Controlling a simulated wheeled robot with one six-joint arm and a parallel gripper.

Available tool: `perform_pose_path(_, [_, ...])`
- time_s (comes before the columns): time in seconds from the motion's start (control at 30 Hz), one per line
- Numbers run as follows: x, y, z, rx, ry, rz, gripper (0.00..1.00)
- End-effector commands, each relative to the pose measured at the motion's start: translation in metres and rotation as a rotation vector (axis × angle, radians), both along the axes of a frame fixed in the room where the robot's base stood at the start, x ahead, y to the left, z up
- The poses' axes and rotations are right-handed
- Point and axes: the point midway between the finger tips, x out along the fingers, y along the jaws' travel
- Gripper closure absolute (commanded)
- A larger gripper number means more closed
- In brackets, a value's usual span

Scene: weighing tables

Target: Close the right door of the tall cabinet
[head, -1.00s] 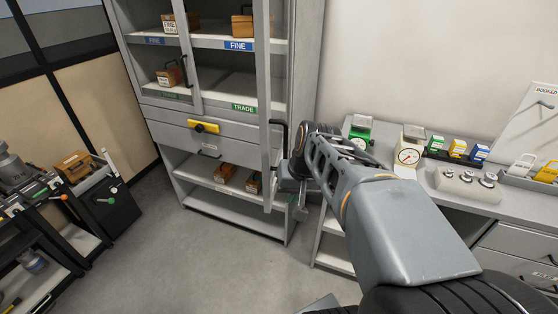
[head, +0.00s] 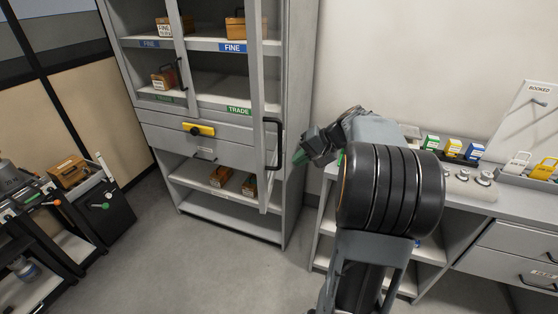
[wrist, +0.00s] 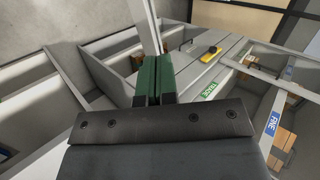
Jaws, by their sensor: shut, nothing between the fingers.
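The tall grey cabinet (head: 301,110) stands left of centre in the head view. Its right door (head: 256,100) stands open, swung out and seen nearly edge-on, with a black bar handle (head: 281,145). My gripper (head: 299,158) is just right of that handle in the head view, with a visible gap between them. In the wrist view its green fingers (wrist: 153,80) are together and empty. A pale upright bar, perhaps the door's edge, shows beyond the fingertips. My arm covers part of the side table.
A black workbench stands at the far left. The floor (head: 190,270) before the cabinet is clear.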

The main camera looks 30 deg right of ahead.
Motion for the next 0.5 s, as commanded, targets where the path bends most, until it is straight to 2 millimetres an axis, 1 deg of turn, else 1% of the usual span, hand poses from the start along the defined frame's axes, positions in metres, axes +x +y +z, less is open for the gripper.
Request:
perform_pose_path(0.03, [0.004,0.007,-0.005,0.002,0.003,0.004,1.00])
perform_pose_path(0.17, [0.013,0.020,-0.018,0.001,0.002,0.004,1.00])
perform_pose_path(0.3, [0.024,0.034,-0.016,-0.001,0.002,0.002,1.00])
perform_pose_path(0.5, [0.032,0.046,-0.017,-0.001,0.001,0.001,1.00])
